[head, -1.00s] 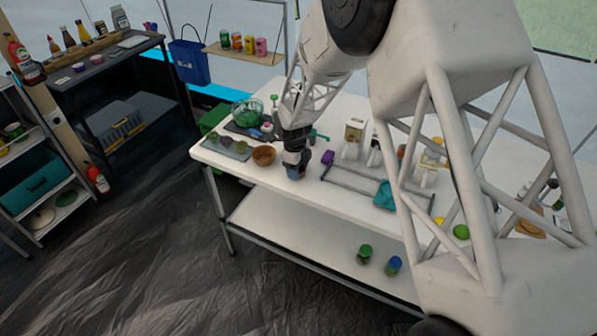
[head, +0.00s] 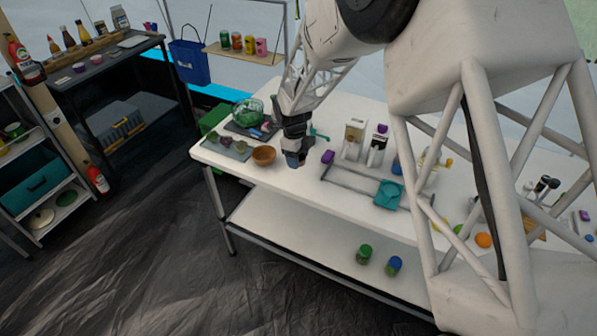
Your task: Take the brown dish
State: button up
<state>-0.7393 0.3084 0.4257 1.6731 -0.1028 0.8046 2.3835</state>
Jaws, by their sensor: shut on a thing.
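The brown dish (head: 264,155) is a small round bowl on the white table, near its front left edge.
A grey tray (head: 240,155) with small green and dark items lies left of the bowl, and a green wire basket (head: 247,112) stands behind. A purple block (head: 328,157) and a grey rack (head: 345,176) are right of my gripper.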

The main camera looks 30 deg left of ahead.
jog(key=shift+r, duration=2)
jog(key=shift+d, duration=0.1)
